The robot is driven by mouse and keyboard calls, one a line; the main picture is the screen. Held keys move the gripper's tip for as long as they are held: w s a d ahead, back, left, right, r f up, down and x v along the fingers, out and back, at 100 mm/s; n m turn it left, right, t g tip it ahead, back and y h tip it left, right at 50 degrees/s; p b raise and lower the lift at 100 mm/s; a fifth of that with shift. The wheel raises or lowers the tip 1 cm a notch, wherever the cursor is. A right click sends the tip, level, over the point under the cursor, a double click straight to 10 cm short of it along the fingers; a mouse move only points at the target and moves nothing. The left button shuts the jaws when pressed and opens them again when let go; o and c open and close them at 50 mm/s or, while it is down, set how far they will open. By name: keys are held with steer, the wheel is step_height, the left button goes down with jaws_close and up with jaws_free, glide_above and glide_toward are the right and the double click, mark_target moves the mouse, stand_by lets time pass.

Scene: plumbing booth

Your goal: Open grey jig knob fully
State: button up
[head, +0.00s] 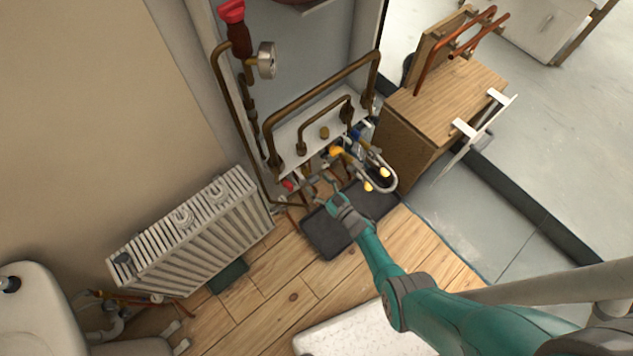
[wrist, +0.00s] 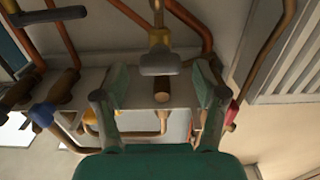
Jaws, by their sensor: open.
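A grey knob (wrist: 160,62) on a short yellow-brass fitting shows in the upper middle of the wrist view. My gripper (wrist: 160,86) is open, with one finger on each side of the picture. The knob lies beyond the fingertips and roughly centred between them. No contact shows. In the head view my gripper (head: 324,184) is low in front of the pipework, below the white panel. The grey knob cannot be made out there, as the pipes and fingers crowd together.
A blue-handled fitting (wrist: 42,115) and a red-handled one (wrist: 233,113) flank my fingers. Copper pipes (wrist: 270,70) run close by. A radiator (head: 195,230) stands left, a wooden cabinet (head: 405,140) right. A dark mat (head: 325,235) lies below.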

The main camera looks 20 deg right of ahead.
steer(key=shift+w+a, duration=0.2)
steer(key=shift+w, duration=0.35)
steer(key=c, duration=1.1)
steer(key=shift+c, duration=0.2)
